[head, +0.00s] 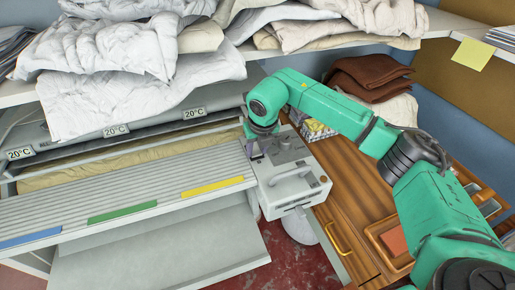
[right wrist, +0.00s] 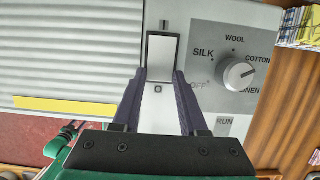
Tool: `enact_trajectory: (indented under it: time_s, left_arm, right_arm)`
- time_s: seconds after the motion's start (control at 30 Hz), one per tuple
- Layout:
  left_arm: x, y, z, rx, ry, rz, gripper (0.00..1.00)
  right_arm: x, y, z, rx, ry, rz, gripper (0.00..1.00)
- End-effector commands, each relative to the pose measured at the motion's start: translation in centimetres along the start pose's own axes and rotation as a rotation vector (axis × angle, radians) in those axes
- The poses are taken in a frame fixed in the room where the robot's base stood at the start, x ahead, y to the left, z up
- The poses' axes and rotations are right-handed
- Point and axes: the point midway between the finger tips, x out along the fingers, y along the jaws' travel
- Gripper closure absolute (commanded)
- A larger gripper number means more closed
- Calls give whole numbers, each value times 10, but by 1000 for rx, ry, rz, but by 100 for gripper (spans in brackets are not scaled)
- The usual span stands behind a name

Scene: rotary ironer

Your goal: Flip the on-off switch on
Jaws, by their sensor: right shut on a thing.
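The on-off switch (right wrist: 163,50) is a pale rocker in a dark frame on the ironer's control panel (right wrist: 210,100), seen in the right wrist view. My right gripper (right wrist: 161,76) has its two dark fingers at either side of the switch's lower end and is shut on it. In the head view my right gripper (head: 256,153) is at the left part of the control box (head: 292,182), and the switch is hidden there.
A dial (right wrist: 240,73) with fabric names sits right of the switch. The ironer's ribbed board (head: 130,190) with coloured strips lies to the left. White bedding (head: 130,75) fills the shelf above. A wooden cabinet (head: 350,180) stands at the right.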

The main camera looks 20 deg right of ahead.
Motion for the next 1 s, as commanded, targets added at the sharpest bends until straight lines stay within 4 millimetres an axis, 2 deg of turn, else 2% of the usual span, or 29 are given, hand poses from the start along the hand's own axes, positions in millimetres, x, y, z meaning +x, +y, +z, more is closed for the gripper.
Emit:
enact_trajectory:
  time_s: [0.1, 0.3, 0.63, 0.67, 0.7, 0.73, 1.0]
  left_arm:
    - [-12, 0, -1, 0, -1, 0, 50]
    - [-18, 0, -1, 0, -1, 0, 50]
    - [-18, 0, -1, 0, 0, 0, 50]
    - [-18, 0, -1, 0, 0, 0, 50]
    - [-18, 0, -1, 0, 0, 0, 50]
    - [-18, 0, -2, 0, 0, 0, 50]
    - [-17, 0, -2, 1, 0, 0, 50]
  right_arm:
    - [-6, 1, 6, 3, 102, 0, 100]
    - [-5, 0, 9, 0, 206, 0, 100]
    - [-4, 0, 9, 0, 216, 1, 100]
    - [-4, 0, 9, 0, 216, 1, 46]
    - [-4, 0, 9, 0, 216, 1, 31]
    - [-4, 0, 9, 0, 216, 1, 28]
    - [-4, 0, 9, 0, 217, 0, 28]
